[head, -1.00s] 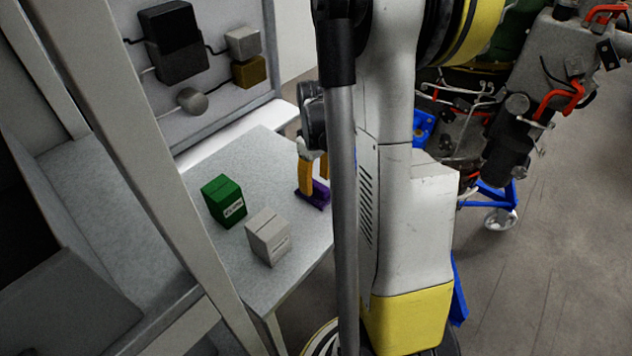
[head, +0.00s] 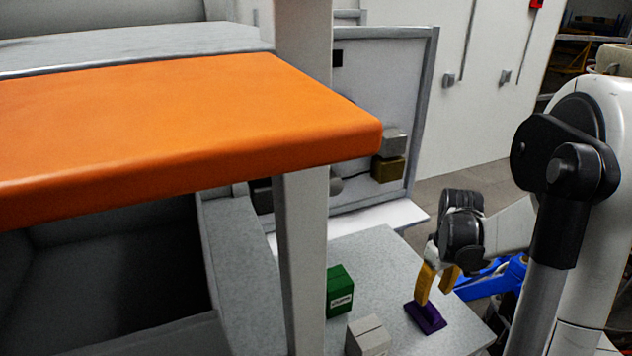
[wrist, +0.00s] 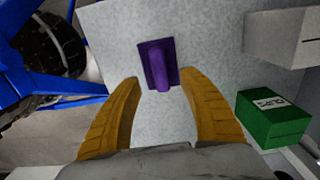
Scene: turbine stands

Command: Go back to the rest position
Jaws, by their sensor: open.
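My gripper (head: 437,285) has yellow-orange fingers and is at the right part of the grey table (head: 375,255). In the wrist view my gripper (wrist: 160,108) is open, its fingers spread apart. A purple piece with a flat base and a raised grip (wrist: 157,66) lies on the table just beyond the fingertips, in line with the gap between them. Nothing shows held. In the head view the purple piece (head: 425,316) is just below the fingers; I cannot tell there whether they touch it.
A green box (head: 340,290) and a light grey box (head: 368,337) stand on the table left of the purple piece. An orange-topped surface (head: 190,125) and a grey post (head: 305,260) fill the near left. A panel with blocks (head: 370,100) stands behind. Blue stand parts (head: 495,280) are beyond the table.

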